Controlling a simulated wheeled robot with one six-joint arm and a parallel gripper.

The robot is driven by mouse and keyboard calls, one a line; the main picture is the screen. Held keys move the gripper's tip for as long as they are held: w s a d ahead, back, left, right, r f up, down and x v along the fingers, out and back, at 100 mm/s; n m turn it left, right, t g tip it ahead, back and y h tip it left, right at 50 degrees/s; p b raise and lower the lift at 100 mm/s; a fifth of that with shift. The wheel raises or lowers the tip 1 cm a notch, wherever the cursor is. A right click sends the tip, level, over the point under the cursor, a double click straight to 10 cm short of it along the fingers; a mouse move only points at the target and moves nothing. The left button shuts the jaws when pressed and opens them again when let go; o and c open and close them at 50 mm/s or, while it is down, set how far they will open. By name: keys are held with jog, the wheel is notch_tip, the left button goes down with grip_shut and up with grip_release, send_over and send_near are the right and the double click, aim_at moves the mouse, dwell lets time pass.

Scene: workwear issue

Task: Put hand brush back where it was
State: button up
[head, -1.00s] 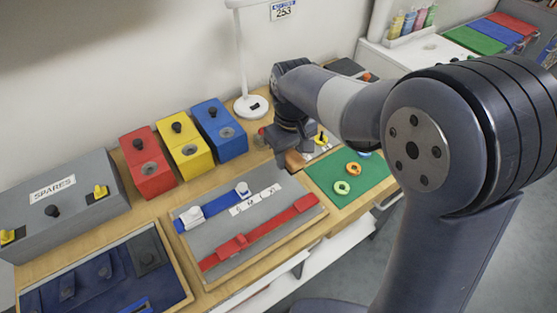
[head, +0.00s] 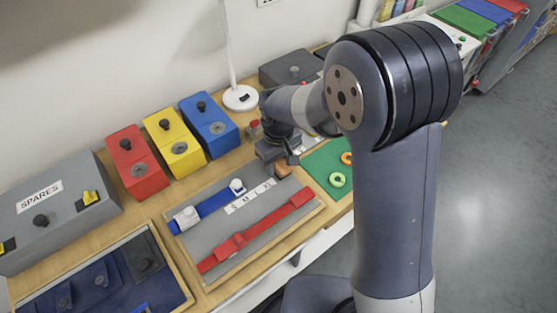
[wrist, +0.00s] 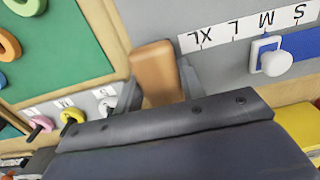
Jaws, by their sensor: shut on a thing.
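The hand brush shows as a plain brown wooden block (wrist: 155,72) between the two fingers of my gripper (wrist: 157,90) in the wrist view. My gripper is shut on it. In the head view my gripper (head: 278,158) is over the right end of the grey belt tray, near the green board, with a bit of the brown block (head: 283,170) showing below it. The brush's bristles are hidden. I cannot tell whether the brush touches the surface below.
The belt tray (head: 203,242) holds a blue belt (head: 213,204), a red belt (head: 258,231) and a size strip (head: 250,196). The green board (head: 318,163) with rings is at right. Red (head: 137,163), yellow (head: 174,142) and blue (head: 208,126) boxes and a lamp (head: 240,97) stand behind.

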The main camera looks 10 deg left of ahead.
aim_at(279, 162)
jog(key=shift+f, duration=0.25)
jog(key=o, duration=0.9)
jog(key=shift+r, duration=0.1)
jog(key=shift+o, duration=0.2)
notch_tip(279, 162, up, 12)
jog(key=shift+r+b, duration=0.2)
jog(key=shift+b, duration=0.1)
jog(key=shift+o, duration=0.3)
